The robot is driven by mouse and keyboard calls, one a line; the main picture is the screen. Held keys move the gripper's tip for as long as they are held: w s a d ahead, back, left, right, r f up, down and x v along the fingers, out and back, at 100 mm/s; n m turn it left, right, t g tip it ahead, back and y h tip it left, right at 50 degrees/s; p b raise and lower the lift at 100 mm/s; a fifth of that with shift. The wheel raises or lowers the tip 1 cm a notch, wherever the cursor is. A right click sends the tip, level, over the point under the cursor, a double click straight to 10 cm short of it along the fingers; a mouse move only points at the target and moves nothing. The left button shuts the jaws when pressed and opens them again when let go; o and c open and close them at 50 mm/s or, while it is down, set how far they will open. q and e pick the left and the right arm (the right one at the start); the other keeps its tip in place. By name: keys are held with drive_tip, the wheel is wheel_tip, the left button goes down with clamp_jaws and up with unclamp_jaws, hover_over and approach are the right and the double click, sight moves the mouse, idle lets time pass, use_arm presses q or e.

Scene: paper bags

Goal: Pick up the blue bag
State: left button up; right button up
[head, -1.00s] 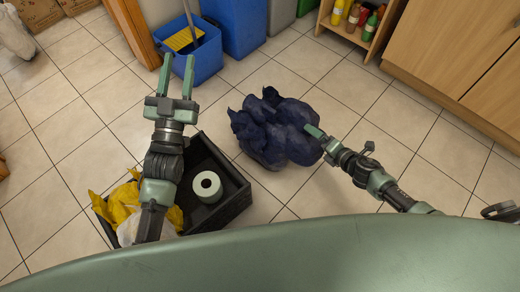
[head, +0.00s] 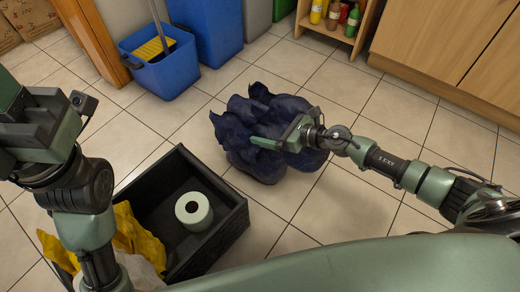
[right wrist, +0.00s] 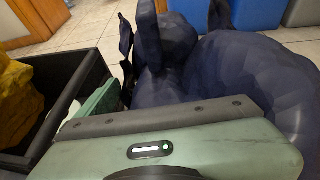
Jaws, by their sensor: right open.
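The blue bag (head: 250,115) is a crumpled dark navy sack standing on the tiled floor, in the middle of the head view. It fills much of the right wrist view (right wrist: 235,80), with an upright strip of it near the middle. My right gripper (head: 268,141) is open at the near upper side of the bag, overlapping it in the head view. One green finger shows clearly there; the other is hard to make out. My left gripper (head: 35,135) is at the left edge, partly cut off, away from the bag; its jaws are unclear.
A black crate (head: 222,232) left of the bag holds a white paper roll (head: 193,210) and a yellow bag (head: 135,232). A blue bucket (head: 165,75) stands behind. Wooden cabinets (head: 440,45) stand at back right.

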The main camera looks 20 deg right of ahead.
drive_tip(key=x, duration=0.3)
drive_tip(key=shift+w+a+f+b, duration=0.1)
drive_tip(key=shift+w+a+b, duration=0.1)
drive_tip(key=shift+b, duration=0.2)
drive_tip(key=c, duration=2)
drive_tip(key=shift+o, duration=0.2)
